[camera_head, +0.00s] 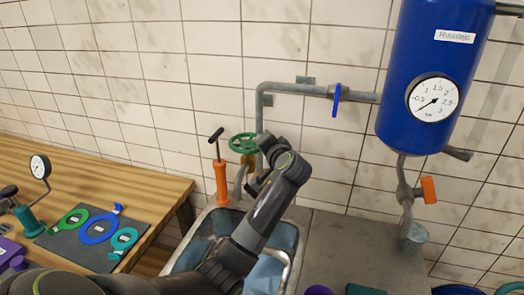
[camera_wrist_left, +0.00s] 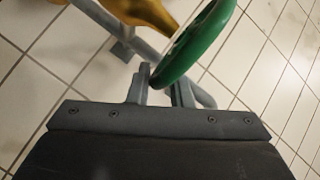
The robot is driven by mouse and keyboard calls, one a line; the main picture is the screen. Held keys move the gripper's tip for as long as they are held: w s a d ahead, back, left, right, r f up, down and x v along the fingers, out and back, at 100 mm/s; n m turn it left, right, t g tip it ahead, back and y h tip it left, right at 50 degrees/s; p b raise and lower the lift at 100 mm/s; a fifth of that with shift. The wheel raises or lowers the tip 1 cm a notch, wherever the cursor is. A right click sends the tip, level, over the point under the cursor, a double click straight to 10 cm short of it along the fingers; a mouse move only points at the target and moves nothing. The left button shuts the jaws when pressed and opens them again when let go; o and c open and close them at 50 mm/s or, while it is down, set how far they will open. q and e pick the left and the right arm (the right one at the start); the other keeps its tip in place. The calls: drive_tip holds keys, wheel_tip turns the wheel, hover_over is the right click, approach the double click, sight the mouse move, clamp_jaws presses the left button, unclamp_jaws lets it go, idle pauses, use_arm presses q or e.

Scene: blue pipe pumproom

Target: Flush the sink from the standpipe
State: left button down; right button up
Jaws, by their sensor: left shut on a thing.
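The standpipe is a grey pipe (camera_head: 259,115) on the tiled wall, with a brass valve body (camera_head: 249,165) and a green handwheel (camera_head: 241,143). My left arm reaches over the sink (camera_head: 195,247), which has a grey rim and bluish inside and is partly covered by the arm. My left gripper (camera_wrist_left: 162,90) is shut on the rim of the green handwheel (camera_wrist_left: 205,40) in the left wrist view, one finger on each side. In the head view the wrist hides most of the fingers. The brass body (camera_wrist_left: 145,14) shows behind the wheel. My right gripper is not in view.
An orange pump with a black T-handle (camera_head: 221,180) stands left of the standpipe. A blue lever (camera_head: 336,100) sits on the upper pipe. A blue tank with a gauge (camera_head: 434,99) and an orange-handled valve (camera_head: 428,189) are right. A wooden bench (camera_head: 100,180) is left.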

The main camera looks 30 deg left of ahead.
use_arm(q)
drive_tip(key=n+g+b, duration=0.1)
drive_tip(key=w+n+g+y+b, duration=0.1)
drive_tip(key=f+n+g+y+b, duration=0.1)
drive_tip(key=g, duration=0.1)
drive_tip(key=shift+w+a+f+b, duration=0.1)
drive_tip(key=shift+w+a+b, duration=0.1)
drive_tip(key=shift+a+b, duration=0.1)
drive_tip(key=shift+w+a+n+g+y+b, duration=0.15)
drive_tip(key=shift+a+n+g+y+b, duration=0.05)
drive_tip(key=shift+n+g+b, duration=0.6)
drive_tip(key=shift+w+a+n+g+y+b, duration=0.2)
drive_tip(key=shift+n+g+b, duration=0.4)
drive_tip(key=shift+g, duration=0.25)
drive_tip(key=shift+w+a+n+g+y+b, duration=0.1)
drive_tip(key=shift+a+n+g+y+b, duration=0.1)
drive_tip(key=shift+n+g+b, duration=0.5)
drive_tip(key=shift+g, duration=0.25)
drive_tip(key=c, duration=1.4)
unclamp_jaws()
drive_tip(key=shift+w+a+r, duration=0.1)
drive_tip(key=shift+r, duration=0.15)
drive_tip(key=shift+r, duration=0.1)
drive_tip(key=b+v, duration=0.3)
drive_tip(key=v, duration=0.9)
drive_tip(key=shift+b, duration=0.35)
